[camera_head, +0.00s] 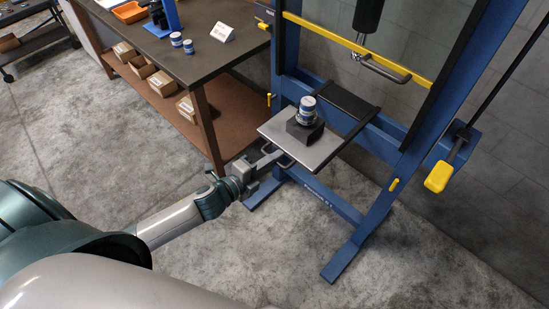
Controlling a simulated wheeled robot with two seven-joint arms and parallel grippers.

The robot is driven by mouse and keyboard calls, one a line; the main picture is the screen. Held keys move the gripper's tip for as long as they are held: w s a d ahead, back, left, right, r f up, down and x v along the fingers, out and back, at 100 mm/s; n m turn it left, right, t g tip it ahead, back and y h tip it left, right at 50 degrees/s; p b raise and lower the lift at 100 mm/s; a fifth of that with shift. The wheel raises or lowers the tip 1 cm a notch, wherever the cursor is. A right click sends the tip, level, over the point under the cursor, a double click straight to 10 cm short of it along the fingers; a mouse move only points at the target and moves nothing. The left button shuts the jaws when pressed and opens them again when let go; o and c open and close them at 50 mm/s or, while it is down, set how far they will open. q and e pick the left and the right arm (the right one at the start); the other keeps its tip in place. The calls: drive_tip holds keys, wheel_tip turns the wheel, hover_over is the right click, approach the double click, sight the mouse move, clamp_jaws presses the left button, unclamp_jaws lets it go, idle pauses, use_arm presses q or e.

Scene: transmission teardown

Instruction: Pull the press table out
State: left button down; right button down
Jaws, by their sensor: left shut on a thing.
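The press table (292,148) is a grey metal plate standing out from the front of the blue press frame (390,205). A black block (306,132) sits on it, with a small blue-and-silver cylindrical part (307,110) upright on top. A loop handle (284,163) is on the plate's front left edge. My left gripper (268,161) reaches in from the left and is shut on this handle; the fingertips are small here, partly hidden by the handle and plate edge. My right gripper is not in view.
A workbench (245,50) with boxes (161,83) on its lower shelf stands left of the press. A yellow-ended lever (439,177) sticks out at the press's right. The concrete floor in front is clear.

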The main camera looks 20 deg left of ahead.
use_arm(q)
drive_tip(key=c, duration=1.8)
unclamp_jaws()
drive_tip(key=shift+c, duration=0.2)
drive_tip(key=shift+s, duration=0.1)
drive_tip(key=b+v, duration=0.4)
drive_tip(key=v, duration=1.3)
drive_tip(key=shift+b, duration=0.4)
drive_tip(key=shift+s, duration=0.1)
drive_tip(key=shift+f, duration=0.1)
